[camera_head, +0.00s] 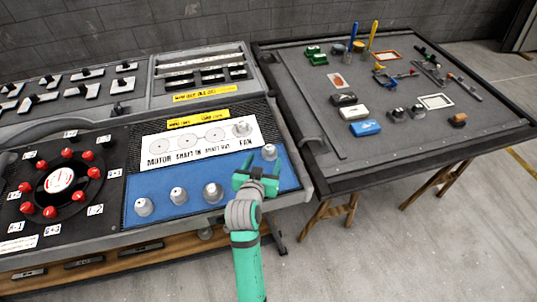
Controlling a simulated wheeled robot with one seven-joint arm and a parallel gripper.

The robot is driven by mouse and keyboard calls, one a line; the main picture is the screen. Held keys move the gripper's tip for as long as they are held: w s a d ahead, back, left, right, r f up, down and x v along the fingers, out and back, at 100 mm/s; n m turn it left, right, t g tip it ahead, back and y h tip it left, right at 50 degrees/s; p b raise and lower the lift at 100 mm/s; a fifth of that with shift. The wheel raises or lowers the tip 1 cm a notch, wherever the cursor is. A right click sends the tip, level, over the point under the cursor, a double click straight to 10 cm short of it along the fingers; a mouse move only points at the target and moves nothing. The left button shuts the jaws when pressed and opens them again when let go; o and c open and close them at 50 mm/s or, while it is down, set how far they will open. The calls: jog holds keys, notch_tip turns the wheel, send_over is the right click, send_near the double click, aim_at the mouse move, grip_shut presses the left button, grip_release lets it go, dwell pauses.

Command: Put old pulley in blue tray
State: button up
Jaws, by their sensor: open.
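The blue tray (196,178) is a blue area on the front of the sloping workbench. Several grey knob-shaped pulleys stand on it: one at its left end (143,207), one beside that (179,195), one near the middle (212,193) and one at the upper right (269,152). I cannot tell from looks which is the old one. My green gripper (257,177) is open over the right part of the blue tray, and its body hides what lies beneath.
The white panel (175,149) with printed circles lies behind the blue tray. A round black fixture with red knobs (61,181) is at left. A dark table (320,120) at right holds tools, boxes and small parts. Bare floor (400,245) lies at lower right.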

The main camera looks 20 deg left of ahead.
jog(key=shift+v, duration=1.6)
jog(key=shift+d, duration=0.1)
